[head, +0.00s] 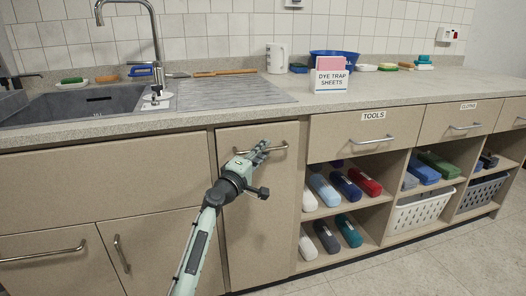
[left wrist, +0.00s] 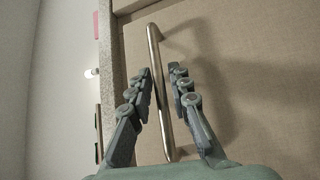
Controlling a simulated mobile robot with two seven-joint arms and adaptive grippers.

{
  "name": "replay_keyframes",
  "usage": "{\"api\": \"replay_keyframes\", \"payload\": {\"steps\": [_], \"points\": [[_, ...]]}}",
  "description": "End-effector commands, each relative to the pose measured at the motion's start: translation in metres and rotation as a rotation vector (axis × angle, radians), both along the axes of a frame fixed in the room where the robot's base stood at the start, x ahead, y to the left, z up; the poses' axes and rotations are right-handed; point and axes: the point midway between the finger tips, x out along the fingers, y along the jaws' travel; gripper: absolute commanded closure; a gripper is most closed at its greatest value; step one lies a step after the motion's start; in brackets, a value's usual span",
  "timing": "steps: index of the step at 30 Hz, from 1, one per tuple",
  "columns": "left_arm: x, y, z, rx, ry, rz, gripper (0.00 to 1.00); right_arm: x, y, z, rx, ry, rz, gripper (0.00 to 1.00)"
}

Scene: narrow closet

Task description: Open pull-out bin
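The pull-out bin front (head: 258,230) is a tall, narrow beige panel below the sink drainboard, flush with the cabinet line. Its metal bar handle (head: 284,148) runs horizontally near the top, partly hidden by my left gripper (head: 261,150). In the left wrist view the handle (left wrist: 156,50) runs between the two fingers of my left gripper (left wrist: 162,70). The fingers are open, one on each side of the bar, with gaps visible. My right gripper is in neither view.
The counter edge (head: 130,136) overhangs just above the handle. To the right are the TOOLS drawer (head: 345,132) and open shelves with coloured rolls and a white basket (head: 423,210). To the left are cabinet doors (head: 45,262). The floor (head: 400,270) in front right is clear.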

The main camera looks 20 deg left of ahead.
Motion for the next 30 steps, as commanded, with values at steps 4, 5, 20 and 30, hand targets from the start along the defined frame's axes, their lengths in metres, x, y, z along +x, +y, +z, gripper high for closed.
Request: {"api": "replay_keyframes", "payload": {"steps": [4,5,20,30], "points": [[0.0009,-0.0004,0.0005,0.000,0.000,0.000,0.81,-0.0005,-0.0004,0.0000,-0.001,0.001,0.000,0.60],[0.0008,-0.0004,0.0005,0.000,0.000,0.000,0.81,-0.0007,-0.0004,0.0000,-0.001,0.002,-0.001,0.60],[0.0004,-0.0003,0.0001,0.000,0.000,0.000,1.00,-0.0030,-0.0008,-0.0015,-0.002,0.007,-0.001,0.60],[-0.0034,-0.0030,-0.0005,0.001,0.002,-0.001,1.00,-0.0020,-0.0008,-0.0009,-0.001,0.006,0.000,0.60]]}}
